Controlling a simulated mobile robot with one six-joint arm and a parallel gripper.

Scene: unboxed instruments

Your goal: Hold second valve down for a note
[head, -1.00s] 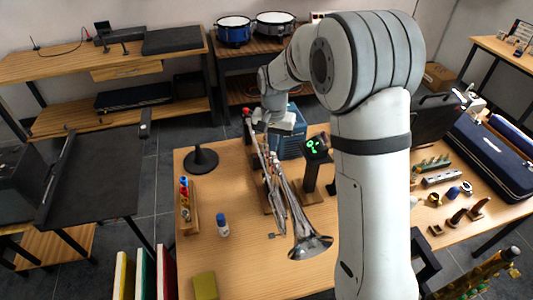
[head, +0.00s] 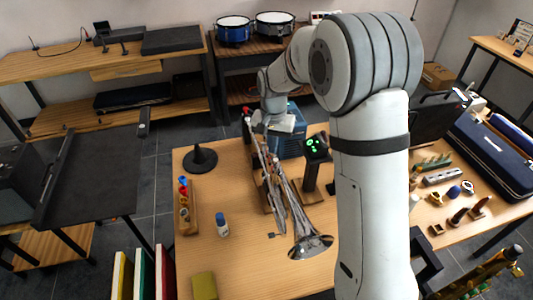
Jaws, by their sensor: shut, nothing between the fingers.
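A silver trumpet (head: 296,215) rests on a wooden stand on the middle table, its bell toward the front of the table. My gripper (head: 262,131) is at the trumpet's far end, above or beside its valve section. It is shut with nothing held. The valves are small and partly hidden by the gripper, so I cannot tell which valve it touches or how far any is pressed. A dark display on a post (head: 316,148) stands right of the trumpet and shows green marks.
A blue box (head: 290,142) stands behind the trumpet. A black round-based stand (head: 201,160), a wooden rack of small bottles (head: 187,212), a blue-capped bottle (head: 222,225) and a green block (head: 204,286) are on the left. The table's front middle is clear.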

